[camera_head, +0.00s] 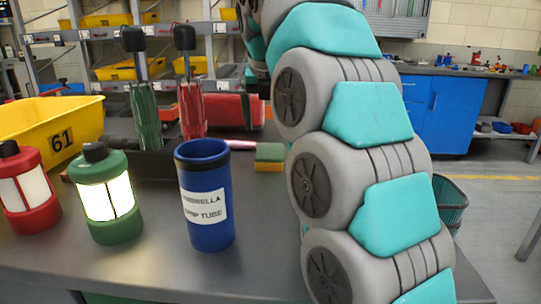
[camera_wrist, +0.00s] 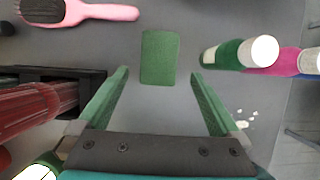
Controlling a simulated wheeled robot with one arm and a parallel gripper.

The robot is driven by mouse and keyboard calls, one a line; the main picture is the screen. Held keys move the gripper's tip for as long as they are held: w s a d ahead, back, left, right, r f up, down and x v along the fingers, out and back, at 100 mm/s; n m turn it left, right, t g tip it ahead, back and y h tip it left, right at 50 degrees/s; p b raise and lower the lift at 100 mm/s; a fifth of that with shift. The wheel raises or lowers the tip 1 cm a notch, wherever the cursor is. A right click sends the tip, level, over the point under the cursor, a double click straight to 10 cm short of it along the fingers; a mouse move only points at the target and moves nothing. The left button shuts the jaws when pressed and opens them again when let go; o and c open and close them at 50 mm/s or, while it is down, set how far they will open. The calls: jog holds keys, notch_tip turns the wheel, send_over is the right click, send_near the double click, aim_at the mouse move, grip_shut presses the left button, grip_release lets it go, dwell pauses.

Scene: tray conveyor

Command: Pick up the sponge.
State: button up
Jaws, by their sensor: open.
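The sponge (camera_head: 270,157) lies on the grey worktop in the head view, green on top with a yellow layer below, partly behind my arm. In the wrist view the sponge (camera_wrist: 160,58) is a green rectangle seen from above, with its long side running away from my gripper. My gripper (camera_wrist: 159,74) is open, with its two green fingers spread and nothing held. In the wrist view the sponge shows between and slightly beyond the fingertips. The height of the fingers above it is hard to tell. The gripper is not clearly visible in the head view.
Folded umbrellas (camera_head: 191,108) stand in a black holder. A blue drip tube (camera_head: 207,200), a lit green lantern (camera_head: 105,226), a red lantern (camera_head: 28,222) and a yellow bin (camera_head: 85,122) stand nearby.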

aim_at(270, 151)
jog(key=shift+f, duration=0.2)
jog(key=shift+x, duration=1.05)
jog(key=shift+x, duration=2.65)
jog(key=shift+f, duration=0.25)
